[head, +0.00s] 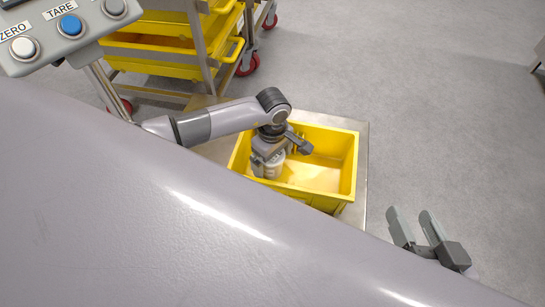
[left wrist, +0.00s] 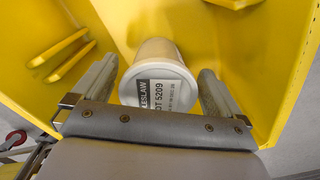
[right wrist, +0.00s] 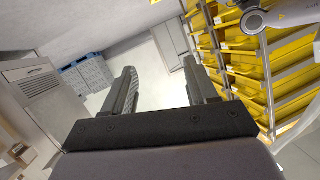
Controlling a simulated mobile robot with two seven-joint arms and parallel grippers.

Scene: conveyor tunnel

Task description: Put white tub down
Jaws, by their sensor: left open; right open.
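The white tub (left wrist: 158,58) stands in the yellow crate (head: 347,182), in its left part. Its lid carries a label reading "COLESLAW", partly cut off, and "LOT 5209". In the left wrist view the tub lies between the two fingers of my left gripper (left wrist: 160,88), with a gap on each side. My left gripper is open and reaches down into the crate; in the head view it hides part of the tub (head: 273,170). My right gripper (head: 415,222) is open and empty, right of the crate; it also shows in the right wrist view (right wrist: 165,90).
The crate rests on a metal surface (head: 361,200). A rack with yellow trays (head: 155,60) on red wheels stands behind it. A control box with buttons (head: 68,25) is at the top left. A large grey surface fills the foreground.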

